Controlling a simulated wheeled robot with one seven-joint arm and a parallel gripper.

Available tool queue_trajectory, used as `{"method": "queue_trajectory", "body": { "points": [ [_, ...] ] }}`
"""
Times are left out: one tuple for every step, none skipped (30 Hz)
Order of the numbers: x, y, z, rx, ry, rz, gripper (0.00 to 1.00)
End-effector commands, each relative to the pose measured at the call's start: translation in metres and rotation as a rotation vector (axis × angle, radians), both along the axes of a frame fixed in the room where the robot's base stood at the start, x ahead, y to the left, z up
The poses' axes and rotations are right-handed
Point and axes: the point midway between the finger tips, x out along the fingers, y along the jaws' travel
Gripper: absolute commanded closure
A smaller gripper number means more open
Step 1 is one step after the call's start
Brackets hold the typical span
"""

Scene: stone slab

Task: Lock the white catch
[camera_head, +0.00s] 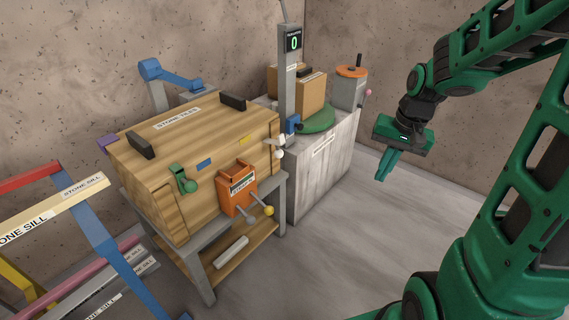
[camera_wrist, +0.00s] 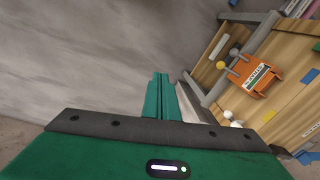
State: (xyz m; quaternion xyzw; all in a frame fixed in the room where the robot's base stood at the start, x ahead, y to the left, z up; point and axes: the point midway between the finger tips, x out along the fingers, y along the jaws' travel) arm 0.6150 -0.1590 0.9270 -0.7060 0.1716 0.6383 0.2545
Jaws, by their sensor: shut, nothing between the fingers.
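The white catch (camera_head: 280,148) is a small white-knobbed part at the right front corner of the wooden crate (camera_head: 205,150). In the wrist view the white catch (camera_wrist: 231,117) shows at the crate's edge, right of my fingers; its exact position is too small to tell. My gripper (camera_head: 388,165) is green and hangs in free air well to the right of the crate, apart from the catch. Its fingers (camera_wrist: 161,97) are shut together with nothing between them.
A green catch (camera_head: 184,182) and an orange box (camera_head: 237,188) with grey and yellow knobs are on the crate's front. A post with a display (camera_head: 293,42) and a grey cabinet (camera_head: 322,165) stand behind right. A coloured rack (camera_head: 75,225) is at left.

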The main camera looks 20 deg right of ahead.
Motion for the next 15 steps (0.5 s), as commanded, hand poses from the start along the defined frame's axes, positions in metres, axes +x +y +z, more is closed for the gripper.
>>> {"method": "queue_trajectory", "body": {
  "points": [
    [0.02, 0.003, -0.012, 0.026, -0.006, -0.01, 1.0],
    [0.031, 0.005, -0.018, 0.041, -0.015, -0.017, 1.0],
    [0.046, 0.009, -0.027, 0.065, -0.026, -0.027, 1.0],
    [0.058, 0.013, -0.033, 0.083, -0.035, -0.036, 1.0],
    [0.069, 0.016, -0.039, 0.103, -0.044, -0.044, 1.0],
    [0.083, 0.021, -0.048, 0.131, -0.052, -0.056, 1.0],
    [0.094, 0.024, -0.055, 0.153, -0.061, -0.067, 1.0],
    [0.104, 0.028, -0.062, 0.176, -0.069, -0.079, 1.0],
    [0.118, 0.033, -0.071, 0.208, -0.079, -0.094, 1.0],
    [0.127, 0.038, -0.078, 0.234, -0.084, -0.107, 1.0],
    [0.137, 0.042, -0.085, 0.258, -0.091, -0.12, 1.0],
    [0.149, 0.047, -0.094, 0.295, -0.1, -0.14, 1.0],
    [0.158, 0.052, -0.101, 0.323, -0.107, -0.154, 1.0],
    [0.167, 0.056, -0.108, 0.351, -0.111, -0.17, 1.0],
    [0.178, 0.062, -0.116, 0.391, -0.118, -0.192, 1.0]
  ]
}}
